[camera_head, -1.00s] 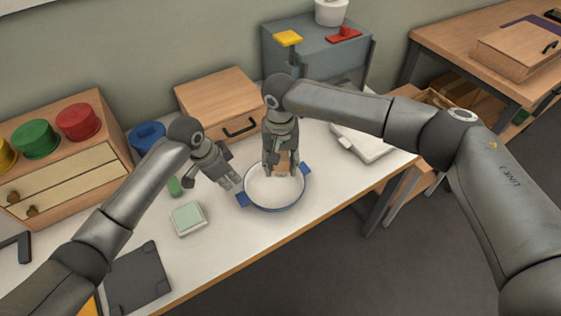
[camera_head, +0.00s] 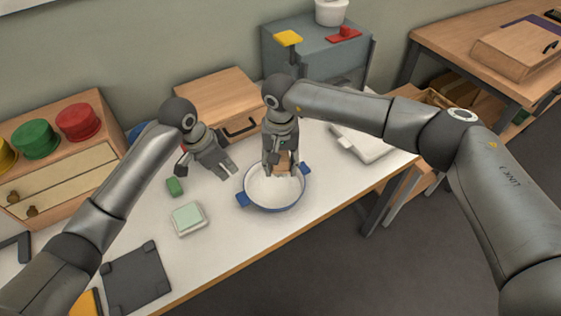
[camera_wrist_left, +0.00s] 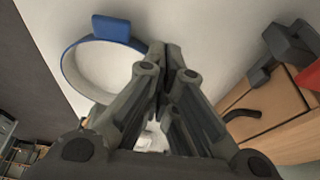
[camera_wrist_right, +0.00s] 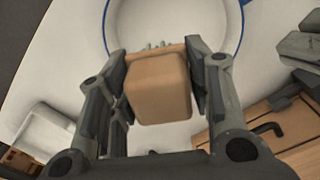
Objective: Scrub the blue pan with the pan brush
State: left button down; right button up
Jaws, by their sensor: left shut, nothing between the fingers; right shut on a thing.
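The blue pan (camera_head: 275,206) is round with a pale inside and two blue side handles. It sits on the white table and also shows in the left wrist view (camera_wrist_left: 112,27). My right gripper (camera_head: 281,170) is over the pan's far part. It is shut on the pan brush (camera_wrist_right: 160,85), a wooden block with pale bristle tufts at its far edge, over the pan's inside. I cannot tell whether the bristles touch the pan. My left gripper (camera_head: 230,174) is shut and empty, left of the pan and apart from it; its closed fingers show in the left wrist view (camera_wrist_left: 165,60).
A pale green sponge-like block (camera_head: 188,218) and a small green piece (camera_head: 175,187) lie left of the pan. A wooden box (camera_head: 215,100) stands behind, a white tray-like item (camera_head: 362,143) to the right. A dark flat pad (camera_head: 137,277) lies front left. The table in front of the pan is clear.

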pick_arm(q)
jog(key=v, duration=1.1)
